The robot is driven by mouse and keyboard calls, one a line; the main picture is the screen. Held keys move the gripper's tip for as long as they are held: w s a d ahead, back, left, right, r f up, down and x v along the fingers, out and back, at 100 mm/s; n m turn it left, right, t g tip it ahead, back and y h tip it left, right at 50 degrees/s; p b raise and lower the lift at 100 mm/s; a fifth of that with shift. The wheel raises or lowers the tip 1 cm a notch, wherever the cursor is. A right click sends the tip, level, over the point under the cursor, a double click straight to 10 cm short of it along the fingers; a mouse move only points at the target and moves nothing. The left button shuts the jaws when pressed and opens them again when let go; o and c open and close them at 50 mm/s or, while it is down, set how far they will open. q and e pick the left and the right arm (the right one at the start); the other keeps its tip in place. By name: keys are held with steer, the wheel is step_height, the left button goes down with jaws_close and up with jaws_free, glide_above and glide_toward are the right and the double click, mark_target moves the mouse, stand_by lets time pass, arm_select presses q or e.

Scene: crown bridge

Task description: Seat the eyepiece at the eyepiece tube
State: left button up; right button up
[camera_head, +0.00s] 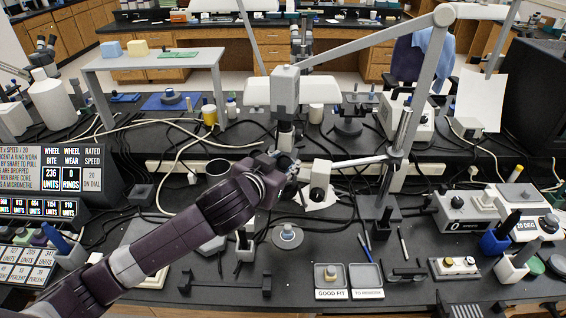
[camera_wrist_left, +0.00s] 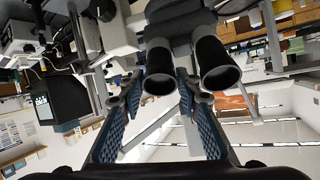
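In the wrist view, two black eyepiece cylinders with pale rims sit side by side on the microscope, a left one (camera_wrist_left: 158,72) and a right one (camera_wrist_left: 215,66). My left gripper (camera_wrist_left: 158,84) has its blue-padded fingers spread to either side of the left cylinder's end. Narrow gaps seem to show beside it, and firm contact is not visible. In the head view my left gripper (camera_head: 287,160) is beside the white microscope head (camera_head: 319,178) and hides its eyepiece end. I cannot tell which cylinder is the loose eyepiece and which a tube. My right gripper is not in view.
The microscope's stand post (camera_head: 399,140) rises right of the head. A grey lamp arm (camera_head: 365,45) crosses above. Two small trays (camera_head: 331,276) (camera_head: 366,275) lie on the front bench. A raised grey shelf (camera_head: 150,60) stands at back left.

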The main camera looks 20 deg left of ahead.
arm_select(q)
steer(key=o, duration=0.3)
steer(key=shift+o, duration=0.2)
steer(key=v, duration=0.7)
steer(key=shift+s, duration=0.25)
steer(key=shift+d, duration=0.1)
